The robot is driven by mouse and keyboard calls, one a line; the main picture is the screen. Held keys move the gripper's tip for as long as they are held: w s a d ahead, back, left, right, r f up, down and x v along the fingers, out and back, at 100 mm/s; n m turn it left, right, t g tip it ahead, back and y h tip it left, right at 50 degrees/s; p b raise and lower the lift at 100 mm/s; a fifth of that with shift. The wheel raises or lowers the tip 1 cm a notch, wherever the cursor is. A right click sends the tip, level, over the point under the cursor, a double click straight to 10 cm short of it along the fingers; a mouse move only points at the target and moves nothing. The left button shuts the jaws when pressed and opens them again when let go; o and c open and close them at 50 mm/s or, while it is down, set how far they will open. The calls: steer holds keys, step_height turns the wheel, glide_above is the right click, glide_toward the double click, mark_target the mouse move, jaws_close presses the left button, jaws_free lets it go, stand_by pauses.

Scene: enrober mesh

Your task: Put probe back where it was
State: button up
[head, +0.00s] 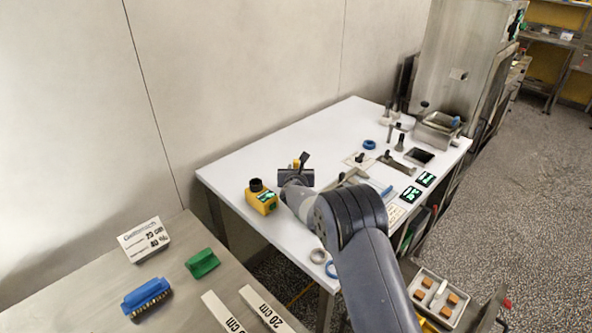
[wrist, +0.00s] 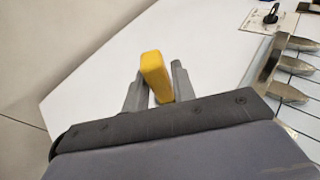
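The probe shows as a yellow block-like handle (wrist: 155,74) between the two fingers of my gripper (wrist: 159,88) in the wrist view. The fingers are closed on its sides. In the head view a small yellow part of the probe (head: 296,164) shows at my gripper (head: 302,166), which is over the left part of the white table (head: 240,172). The probe's lower end is hidden. A yellow meter (head: 262,199) with a black round top and a lit green display stands on the table, left of my gripper.
A white plate with a black knob (wrist: 270,18) lies beyond. The near bench holds brushes (head: 147,296).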

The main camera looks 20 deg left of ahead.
steer(key=shift+o, duration=1.4)
steer(key=shift+r, duration=0.2)
steer(key=shift+s+f, duration=0.1)
steer(key=shift+s, duration=0.1)
steer(key=b+v, duration=0.4)
steer(key=v, duration=0.7)
steer(key=shift+s+r, duration=0.25)
steer(key=shift+s, duration=0.05)
steer(key=shift+d, duration=0.1)
